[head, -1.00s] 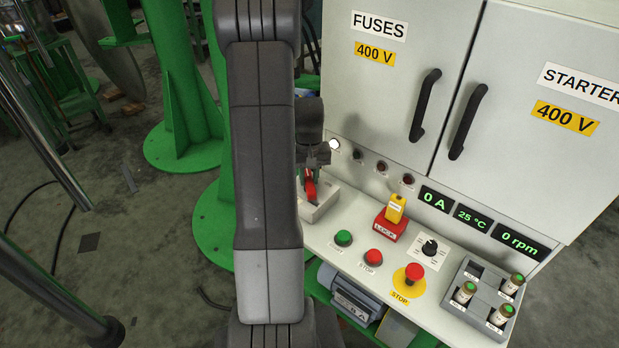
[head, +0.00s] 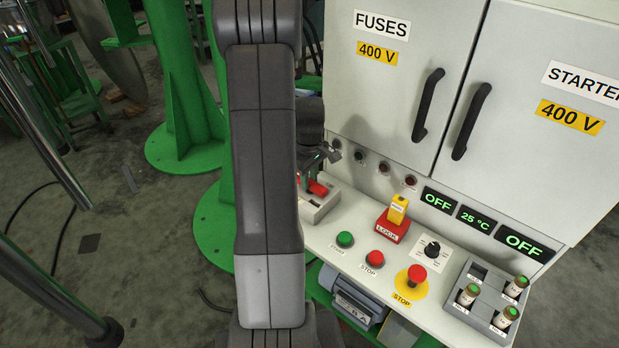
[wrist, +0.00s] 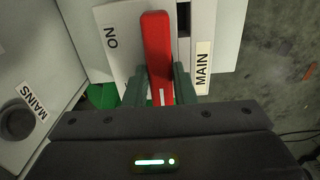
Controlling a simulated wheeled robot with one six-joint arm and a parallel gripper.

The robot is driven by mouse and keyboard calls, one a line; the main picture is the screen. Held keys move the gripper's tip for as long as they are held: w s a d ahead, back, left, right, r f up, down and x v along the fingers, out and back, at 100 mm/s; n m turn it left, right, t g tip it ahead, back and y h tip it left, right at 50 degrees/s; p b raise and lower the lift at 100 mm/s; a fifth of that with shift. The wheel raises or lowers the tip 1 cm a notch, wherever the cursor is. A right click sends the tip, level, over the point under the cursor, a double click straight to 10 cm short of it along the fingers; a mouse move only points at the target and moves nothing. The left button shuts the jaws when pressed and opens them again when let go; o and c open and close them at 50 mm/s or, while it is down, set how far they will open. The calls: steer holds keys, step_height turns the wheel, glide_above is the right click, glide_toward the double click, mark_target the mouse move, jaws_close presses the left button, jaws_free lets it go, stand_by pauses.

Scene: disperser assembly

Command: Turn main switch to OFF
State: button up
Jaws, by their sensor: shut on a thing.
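The main switch is a red lever (head: 317,188) on a light grey base (head: 322,209), at the left end of the control panel. In the wrist view the red lever (wrist: 157,45) stands between the two green-grey fingers of my gripper (wrist: 160,88), which is shut on it. An ON label (wrist: 111,38) and a MAIN label (wrist: 202,67) flank the lever. In the head view my gripper (head: 310,180) is at the lever, partly hidden behind my arm. The left and right displays (head: 437,200) (head: 524,244) read OFF.
The panel also carries a yellow key piece on a red LOCK block (head: 390,230), green START (head: 345,240) and red STOP (head: 376,259) buttons, an emergency stop (head: 416,276), a knob (head: 432,249) and a fuse tray (head: 466,308). Cabinet doors (head: 400,110) rise behind.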

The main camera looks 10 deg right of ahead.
stand_by(0.3)
steer(key=o, duration=1)
steer(key=shift+r, duration=0.15)
step_height(320, 180, up, 14)
steer(key=shift+f+p, duration=0.2)
steer(key=shift+p, duration=0.15)
steer(key=shift+f, duration=0.15)
step_height(320, 180, down, 14)
steer(key=shift+r+b, duration=0.15)
steer(key=shift+b, duration=0.25)
